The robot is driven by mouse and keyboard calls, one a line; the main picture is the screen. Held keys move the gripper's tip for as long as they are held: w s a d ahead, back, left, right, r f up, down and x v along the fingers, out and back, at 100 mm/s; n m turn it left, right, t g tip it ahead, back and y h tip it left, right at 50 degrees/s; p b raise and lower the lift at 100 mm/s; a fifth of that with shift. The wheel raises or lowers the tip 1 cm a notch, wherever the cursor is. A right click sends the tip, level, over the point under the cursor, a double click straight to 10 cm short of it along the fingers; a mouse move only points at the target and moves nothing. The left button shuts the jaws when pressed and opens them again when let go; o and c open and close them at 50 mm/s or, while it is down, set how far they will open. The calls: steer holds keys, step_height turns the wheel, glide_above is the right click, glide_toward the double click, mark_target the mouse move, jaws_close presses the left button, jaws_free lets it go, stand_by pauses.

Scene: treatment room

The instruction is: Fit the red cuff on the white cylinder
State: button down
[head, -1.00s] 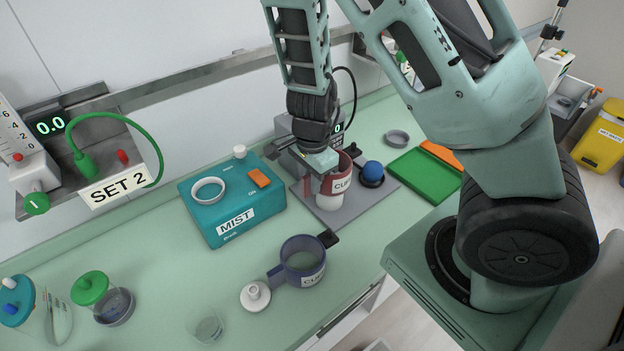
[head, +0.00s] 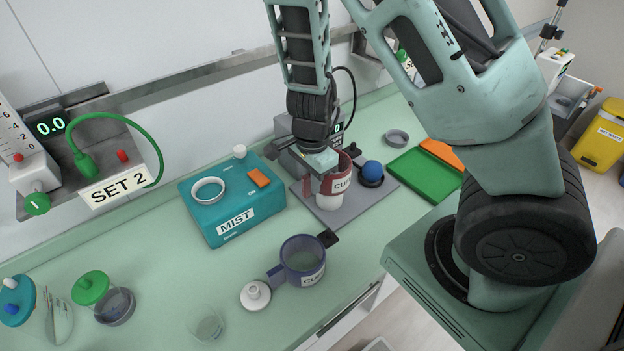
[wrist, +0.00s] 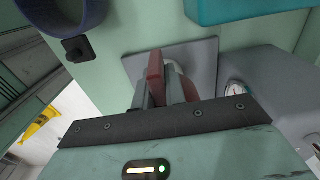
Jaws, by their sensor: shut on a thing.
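The red cuff (head: 341,184), with a white label, sits at the upper part of the white cylinder (head: 329,201) and appears to be around it. The cylinder stands upright on a grey mat (head: 372,204). My gripper (head: 323,178) reaches down from above and is shut on the cuff's wall. In the wrist view the cuff (wrist: 155,79) shows as red at the fingers (wrist: 172,88).
A teal MIST box (head: 233,212) stands left of the mat.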

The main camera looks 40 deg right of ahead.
steer(key=shift+f+b, duration=2.95)
steer(key=shift+f, duration=0.4)
stand_by(0.8)
steer(key=c, duration=1.4)
jaws_free()
steer(key=shift+o, duration=0.2)
step_height(320, 180, up, 7)
steer(key=p, duration=0.7)
steer(key=shift+r, duration=0.1)
